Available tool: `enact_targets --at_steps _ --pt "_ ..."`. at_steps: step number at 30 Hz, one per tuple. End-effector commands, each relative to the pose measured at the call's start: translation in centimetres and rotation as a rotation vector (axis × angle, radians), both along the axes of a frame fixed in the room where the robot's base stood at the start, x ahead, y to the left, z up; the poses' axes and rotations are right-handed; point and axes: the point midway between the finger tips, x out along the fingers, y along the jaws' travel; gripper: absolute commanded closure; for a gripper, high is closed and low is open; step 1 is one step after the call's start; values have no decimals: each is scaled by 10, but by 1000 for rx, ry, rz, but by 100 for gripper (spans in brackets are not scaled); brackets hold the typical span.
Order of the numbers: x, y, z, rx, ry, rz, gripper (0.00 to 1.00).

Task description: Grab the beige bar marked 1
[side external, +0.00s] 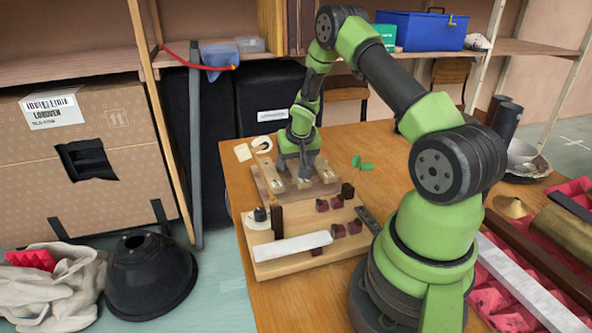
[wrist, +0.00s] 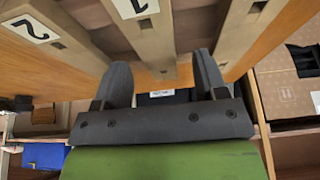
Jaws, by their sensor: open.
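The beige bar marked 1 (wrist: 150,38) is in the upper middle of the wrist view, its white label near the top edge. Its end lies between the two dark fingers of my gripper (wrist: 161,66), with space on both sides. In the side view my gripper (side external: 304,172) points down at the bars on a wooden base (side external: 283,194), hiding much of the middle one. A beige bar marked 2 (wrist: 62,45) is left of bar 1 in the wrist view. Another beige bar (wrist: 243,32) is on its right, with no number visible. My gripper is open and empty.
In front of the bars, a second wooden board (side external: 290,268) carries a long white bar (side external: 291,247) and several dark red blocks (side external: 338,231). A green-topped piece (side external: 362,163) stands to the right. A round white piece (side external: 262,144) is beyond my gripper. Neighbouring bars leave narrow gaps.

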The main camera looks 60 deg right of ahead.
Motion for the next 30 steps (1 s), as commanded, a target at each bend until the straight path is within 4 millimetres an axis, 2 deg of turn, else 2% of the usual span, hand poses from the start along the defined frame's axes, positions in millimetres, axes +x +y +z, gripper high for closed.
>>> enact_targets --at_steps 3,11,18,19,30 --pt "3 -3 -10 1 1 0 34" --pt "3 -4 -12 0 0 0 34" --pt "3 -3 -11 0 0 0 89" --pt "3 -3 -11 0 0 0 93" --pt "4 -4 -7 -2 -2 -1 93"
